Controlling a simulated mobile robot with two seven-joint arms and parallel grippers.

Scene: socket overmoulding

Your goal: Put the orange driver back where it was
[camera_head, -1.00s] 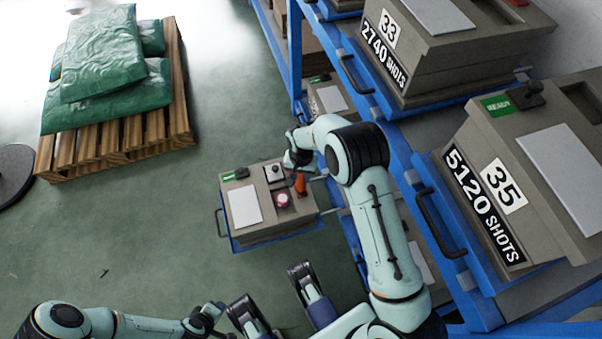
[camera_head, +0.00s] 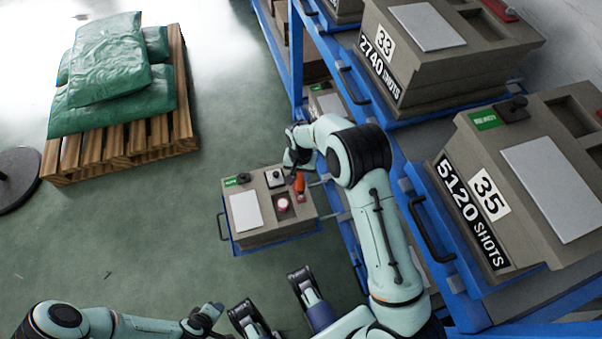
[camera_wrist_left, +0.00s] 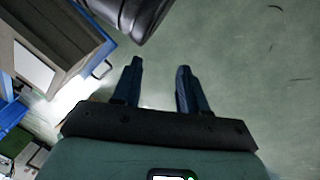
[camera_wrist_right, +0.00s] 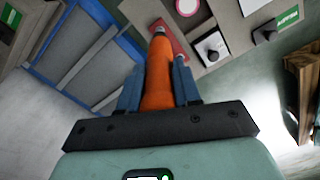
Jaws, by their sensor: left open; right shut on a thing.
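The orange driver (camera_wrist_right: 157,75) is between the fingers of my right gripper (camera_wrist_right: 157,88), which is shut on it. Its tip points at a red-lined recess (camera_wrist_right: 170,32) in the top of a grey mould box; whether the tip is inside it I cannot tell. In the head view the orange driver (camera_head: 299,181) stands over the right part of that box (camera_head: 268,235), under my right gripper (camera_head: 297,160). My left gripper (camera_wrist_left: 156,88) is open and empty above bare floor; the head view shows my left arm low at the left.
The low box carries a white plate (camera_head: 246,211), a round pink-white part (camera_head: 283,204) and a black knob. A blue rack (camera_head: 405,205) with heavy boxes marked 33 and 35 stands close on the right. A pallet (camera_head: 120,140) with green sacks is at upper left. Green floor between is clear.

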